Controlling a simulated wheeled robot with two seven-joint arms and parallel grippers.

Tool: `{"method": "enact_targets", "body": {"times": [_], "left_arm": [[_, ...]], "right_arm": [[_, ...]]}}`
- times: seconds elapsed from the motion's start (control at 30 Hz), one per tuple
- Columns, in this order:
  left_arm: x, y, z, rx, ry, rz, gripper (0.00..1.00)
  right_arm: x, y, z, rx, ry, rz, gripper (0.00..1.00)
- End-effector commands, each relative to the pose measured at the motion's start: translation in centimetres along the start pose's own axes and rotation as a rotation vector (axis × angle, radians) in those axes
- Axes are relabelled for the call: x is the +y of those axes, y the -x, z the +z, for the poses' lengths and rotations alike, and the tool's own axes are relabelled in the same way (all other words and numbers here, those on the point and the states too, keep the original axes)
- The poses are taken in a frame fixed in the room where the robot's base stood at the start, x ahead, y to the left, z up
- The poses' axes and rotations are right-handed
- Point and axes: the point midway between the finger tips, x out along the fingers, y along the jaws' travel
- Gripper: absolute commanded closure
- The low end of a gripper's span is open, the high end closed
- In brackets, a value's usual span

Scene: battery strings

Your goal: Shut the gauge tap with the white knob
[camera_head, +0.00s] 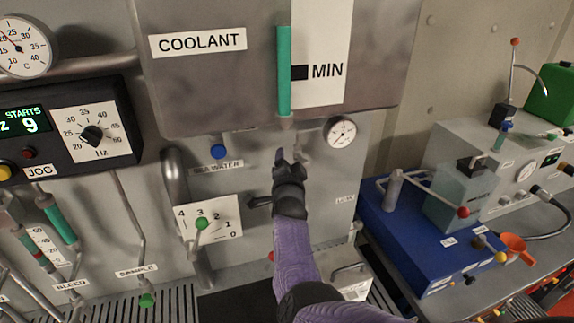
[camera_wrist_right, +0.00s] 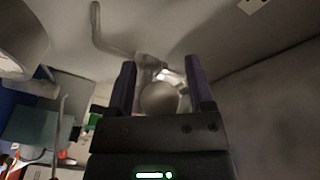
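The coolant gauge glass is an upright green tube (camera_head: 284,70) on the tank, ending in a grey fitting at the tank's lower edge. My right gripper (camera_head: 280,157) points up just below that fitting in the head view. In the right wrist view a pale round knob (camera_wrist_right: 160,98) lies between the two spread fingers of this gripper (camera_wrist_right: 162,85), with a narrow gap seeming to show on each side. A grey tap body and a bent pipe show behind the knob. In the head view my gripper hides the white knob. My left gripper is not in view.
A round dial (camera_head: 341,131) sits close to the right of my gripper. A blue knob (camera_head: 218,152) marked SEA WATER and a green-knobbed lever (camera_head: 201,223) on a numbered plate are to its left. A blue bench unit (camera_head: 400,225) stands at right.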

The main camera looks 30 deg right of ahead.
Motion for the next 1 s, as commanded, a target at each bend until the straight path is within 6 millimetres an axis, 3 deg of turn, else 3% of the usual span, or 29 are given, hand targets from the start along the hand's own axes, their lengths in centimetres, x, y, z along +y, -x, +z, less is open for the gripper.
{"method": "enact_targets", "body": {"times": [0.03,0.3,0.67,1.0], "left_arm": [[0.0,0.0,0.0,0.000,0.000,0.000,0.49],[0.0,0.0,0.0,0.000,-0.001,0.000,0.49],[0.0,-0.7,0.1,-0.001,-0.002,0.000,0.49],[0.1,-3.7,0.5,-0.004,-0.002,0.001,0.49]], "right_arm": [[0.0,0.0,0.0,0.000,0.000,0.000,0.45],[0.0,0.0,0.0,0.000,0.000,0.000,1.00],[0.3,0.0,0.3,0.007,0.044,-0.011,1.00],[1.5,0.0,0.9,0.048,0.284,-0.069,1.00]]}}
